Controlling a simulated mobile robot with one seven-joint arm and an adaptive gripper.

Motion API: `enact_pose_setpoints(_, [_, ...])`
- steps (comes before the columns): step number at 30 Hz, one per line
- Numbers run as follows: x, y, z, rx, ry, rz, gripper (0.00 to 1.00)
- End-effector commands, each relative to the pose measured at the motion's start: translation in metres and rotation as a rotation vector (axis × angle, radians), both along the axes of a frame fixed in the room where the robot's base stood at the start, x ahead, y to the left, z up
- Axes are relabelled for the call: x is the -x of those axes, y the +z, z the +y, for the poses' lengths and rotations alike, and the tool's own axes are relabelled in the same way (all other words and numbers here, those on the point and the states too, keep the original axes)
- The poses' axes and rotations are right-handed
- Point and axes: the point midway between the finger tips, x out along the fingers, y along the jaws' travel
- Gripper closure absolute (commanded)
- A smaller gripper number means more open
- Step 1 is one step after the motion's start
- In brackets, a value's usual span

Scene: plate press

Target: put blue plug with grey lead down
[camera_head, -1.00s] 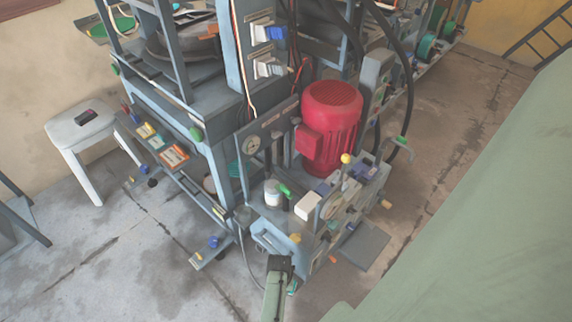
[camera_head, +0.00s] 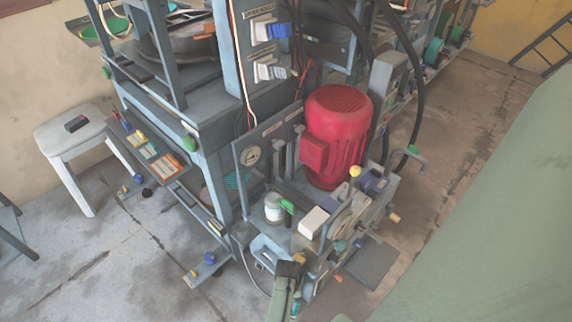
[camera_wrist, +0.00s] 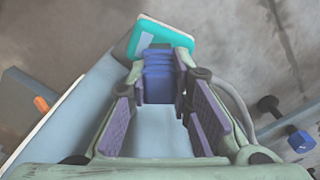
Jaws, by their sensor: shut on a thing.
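My gripper (camera_wrist: 160,95) is shut on the blue plug (camera_wrist: 158,75) in the wrist view, with the plug between the far ends of its purple-padded fingers. A grey lead (camera_wrist: 238,102) curves down on the right, beside the right finger; whether it joins the plug is hidden. In the head view my gripper (camera_head: 289,270) is low in the middle, in front of the press's lower unit. The plug cannot be made out there.
Light blue metal (camera_wrist: 160,130) lies below the fingers, and a teal and white piece (camera_wrist: 160,35) lies just beyond the plug. The head view shows a red motor (camera_head: 337,137), a white box (camera_head: 313,222), a white jar (camera_head: 273,208) and a white stool (camera_head: 72,132). Open floor lies left.

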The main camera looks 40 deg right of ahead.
Motion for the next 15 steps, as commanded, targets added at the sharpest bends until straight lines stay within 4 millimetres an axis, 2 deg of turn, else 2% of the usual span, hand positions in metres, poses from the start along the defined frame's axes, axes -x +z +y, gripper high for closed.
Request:
enact_pose_setpoints(7, [-0.0005,-0.0006,0.0005,0.001,0.001,-0.002,1.0])
enact_pose_setpoints(8, [-0.0004,-0.0001,0.0006,0.0,0.001,-0.001,0.79])
enact_pose_setpoints(15, [-0.0004,0.0,0.0006,0.0,0.0,-0.001,0.63])
